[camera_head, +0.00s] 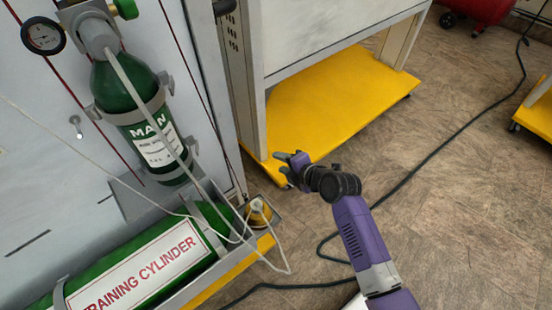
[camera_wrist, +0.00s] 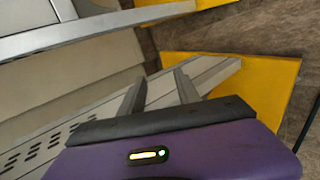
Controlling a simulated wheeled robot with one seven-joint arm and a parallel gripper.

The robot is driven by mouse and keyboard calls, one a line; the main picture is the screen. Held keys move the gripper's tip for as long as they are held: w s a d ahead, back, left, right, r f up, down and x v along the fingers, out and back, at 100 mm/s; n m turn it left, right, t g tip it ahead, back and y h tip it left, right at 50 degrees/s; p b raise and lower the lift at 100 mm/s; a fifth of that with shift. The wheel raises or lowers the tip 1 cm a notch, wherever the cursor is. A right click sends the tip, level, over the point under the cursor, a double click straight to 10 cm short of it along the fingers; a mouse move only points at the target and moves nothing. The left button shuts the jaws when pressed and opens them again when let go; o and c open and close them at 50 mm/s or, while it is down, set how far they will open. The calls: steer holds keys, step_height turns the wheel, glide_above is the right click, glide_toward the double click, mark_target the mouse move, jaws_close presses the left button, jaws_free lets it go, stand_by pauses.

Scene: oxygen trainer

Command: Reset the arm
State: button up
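My gripper (camera_head: 287,166) is at the end of my purple arm, to the right of the cylinder stand in the head view. In the wrist view its two grey fingers (camera_wrist: 160,92) stand apart with nothing between them. They point toward a grey metal post with the yellow base plate behind. In the head view the gripper is in front of the near corner of that plate; I cannot tell whether it touches anything.
A green MAIN cylinder (camera_head: 135,108) is strapped upright, with a gauge (camera_head: 43,36). A green training cylinder (camera_head: 130,268) lies below, with thin tubing beside it. The yellow base plate (camera_head: 335,98) carries a grey frame. A black cable (camera_head: 440,145) crosses the open brown floor.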

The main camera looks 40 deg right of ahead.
steer(key=shift+v, duration=0.95)
step_height(320, 180, up, 8)
steer(key=s+d+m+t+h, duration=0.2)
steer(key=s+m+t+h, duration=0.1)
steer(key=m, duration=0.8)
steer(key=s+a+r+m+y, duration=0.15)
steer(key=s+a+r, duration=0.3)
steer(key=s, duration=0.55)
steer(key=s+a+r+m, duration=0.3)
steer(key=s+a, duration=0.2)
steer(key=s, duration=0.5)
steer(key=s+a+r+m+y, duration=0.1)
steer(key=s+a+r+m, duration=0.25)
steer(key=s, duration=0.65)
step_height(320, 180, up, 16)
steer(key=p, duration=1.6)
steer(key=shift+a+n+t, duration=0.3)
steer(key=shift+a, duration=0.1)
